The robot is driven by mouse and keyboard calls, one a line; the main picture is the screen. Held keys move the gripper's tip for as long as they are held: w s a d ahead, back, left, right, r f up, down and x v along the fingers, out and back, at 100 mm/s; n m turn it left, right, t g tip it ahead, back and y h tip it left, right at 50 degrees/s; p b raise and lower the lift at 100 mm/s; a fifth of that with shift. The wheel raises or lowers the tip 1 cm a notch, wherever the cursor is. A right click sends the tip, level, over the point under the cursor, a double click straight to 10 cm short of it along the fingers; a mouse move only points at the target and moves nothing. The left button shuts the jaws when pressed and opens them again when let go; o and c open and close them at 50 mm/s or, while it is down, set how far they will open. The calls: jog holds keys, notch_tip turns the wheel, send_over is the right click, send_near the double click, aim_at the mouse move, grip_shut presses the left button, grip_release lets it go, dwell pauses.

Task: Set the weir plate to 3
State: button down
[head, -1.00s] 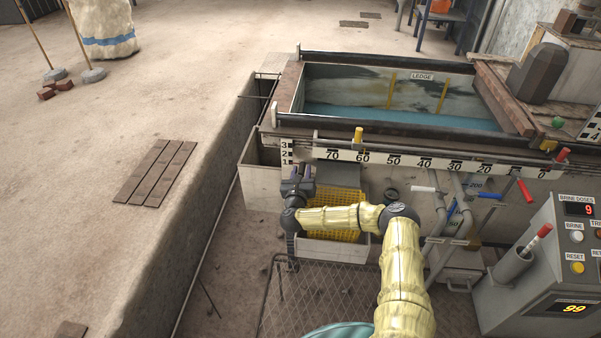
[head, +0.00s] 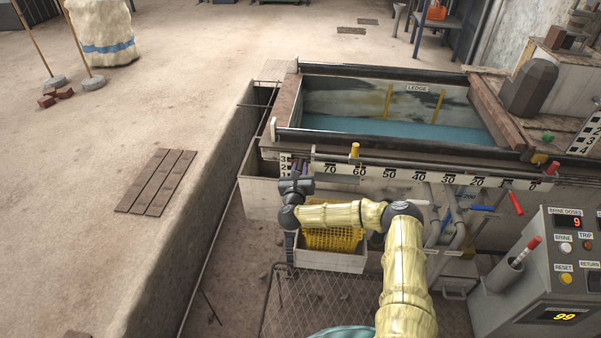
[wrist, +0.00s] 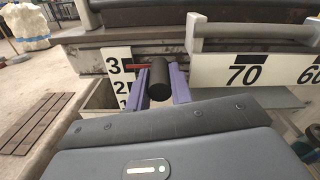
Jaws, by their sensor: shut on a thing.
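My gripper (wrist: 160,82) is shut on a black cylindrical handle (wrist: 159,78), with a purple finger on each side. A short red pointer (wrist: 136,66) sticks out left of the handle, level with about the 3 on the white upright scale (wrist: 118,62). The 2 and part of the 1 show below it. In the head view my gripper (head: 298,173) is at the left front corner of the tank, over the lower part of the same scale (head: 285,162). A grey plate (wrist: 268,98) shows under the long ruler; whether it is the weir plate is unclear.
The horizontal ruler (head: 408,174) runs right of my gripper, with a rail above it. A yellow basket (head: 333,239) sits below in a pale bin. Levers and pipes stand further right, beside the control console (head: 568,225).

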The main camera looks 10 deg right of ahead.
jog(key=shift+w+r, duration=0.1)
jog(key=shift+r, duration=0.25)
jog(key=c, duration=1.3)
grip_release()
jog(key=shift+o, duration=0.2)
jog(key=shift+f, duration=0.1)
